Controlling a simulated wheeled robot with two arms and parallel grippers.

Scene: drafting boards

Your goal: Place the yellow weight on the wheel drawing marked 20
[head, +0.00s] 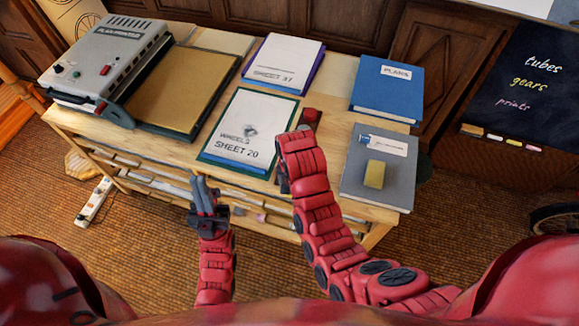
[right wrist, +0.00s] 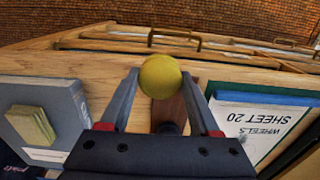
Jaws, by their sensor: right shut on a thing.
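The sheet titled WHEELS, SHEET 20 (head: 246,128) lies on a green board on the bench, with a dark wheel drawing on it. Its corner also shows in the right wrist view (right wrist: 250,122). My right gripper (right wrist: 160,84) is shut on the yellow weight (right wrist: 160,75), a round piece held at the fingertips between the sheet and the grey binder. In the head view my right arm hides the weight and most of that gripper. My left gripper (head: 206,193) hangs in front of the bench, its fingers close together; I cannot tell whether a gap remains.
A grey binder (head: 356,190) with a yellow block (head: 374,174) lies right of my right arm. A blue binder (head: 388,88), sheet 37 (head: 286,62), a tan board (head: 185,90) and a grey machine (head: 107,62) fill the back and left. A brown piece (head: 309,119) lies beside sheet 20.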

